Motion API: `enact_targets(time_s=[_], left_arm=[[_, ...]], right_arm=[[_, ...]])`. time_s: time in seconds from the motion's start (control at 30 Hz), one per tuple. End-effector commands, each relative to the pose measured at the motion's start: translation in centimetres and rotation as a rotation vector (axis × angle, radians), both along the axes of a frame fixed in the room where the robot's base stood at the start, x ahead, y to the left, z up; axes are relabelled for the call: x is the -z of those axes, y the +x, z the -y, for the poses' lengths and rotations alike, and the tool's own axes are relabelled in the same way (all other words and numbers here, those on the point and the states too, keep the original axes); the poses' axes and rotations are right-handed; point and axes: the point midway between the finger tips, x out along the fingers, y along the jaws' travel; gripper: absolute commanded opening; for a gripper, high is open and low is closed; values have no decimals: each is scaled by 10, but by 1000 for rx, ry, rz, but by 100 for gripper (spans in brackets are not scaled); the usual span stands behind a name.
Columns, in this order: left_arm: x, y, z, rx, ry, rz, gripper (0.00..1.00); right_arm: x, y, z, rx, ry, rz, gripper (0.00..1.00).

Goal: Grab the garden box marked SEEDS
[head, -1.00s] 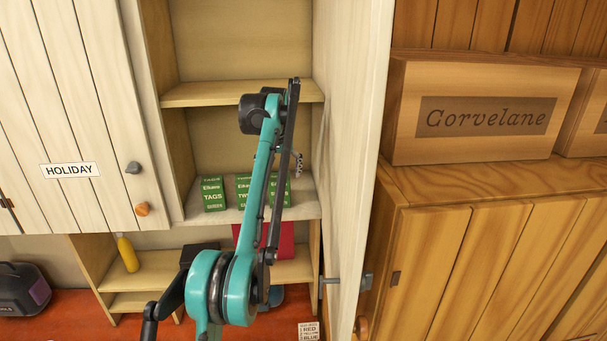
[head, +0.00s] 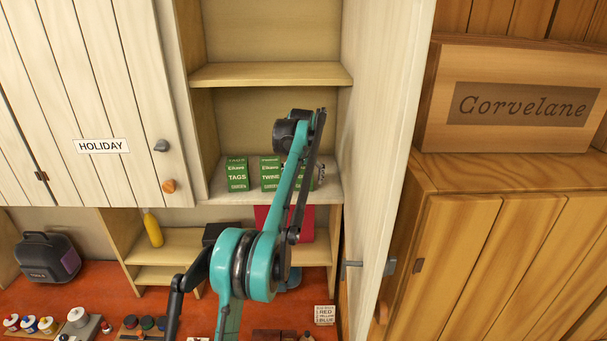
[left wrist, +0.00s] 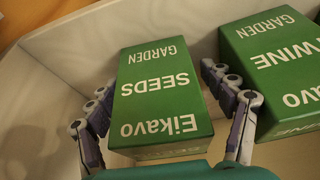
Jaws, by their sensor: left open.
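The green box marked GARDEN SEEDS (left wrist: 160,90) stands between the fingers of my left gripper (left wrist: 158,78) in the left wrist view, its text upside down there. The gripper is open, with one finger along each side of the box. In the head view my left arm covers most of this box, and only a metal part of the gripper shows right of the arm. My right gripper is in neither view.
A green TWINE box (head: 270,174) stands beside the SEEDS box, close to one finger in the left wrist view (left wrist: 280,70). A green TAGS box (head: 237,175) is farther left. A shelf board (head: 270,75) runs above; an open cabinet door (head: 385,130) borders the right.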

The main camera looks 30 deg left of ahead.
Motion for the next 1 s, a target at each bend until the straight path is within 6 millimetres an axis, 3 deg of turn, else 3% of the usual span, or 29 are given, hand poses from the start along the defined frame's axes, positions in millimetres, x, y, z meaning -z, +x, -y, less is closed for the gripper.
enact_targets(time_s=[0.13, 0.37, 0.77, 1.0], left_arm=[[0, 0, 0, 0, 0, 0, 81], [0, 0, 0, 0, 0, 0, 23], [-3, 0, 0, 0, 0, 0, 23], [-19, 0, 0, 0, 0, 0, 23]], right_arm=[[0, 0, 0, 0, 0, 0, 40], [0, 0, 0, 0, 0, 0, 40], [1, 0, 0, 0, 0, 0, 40], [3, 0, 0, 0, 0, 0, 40]])
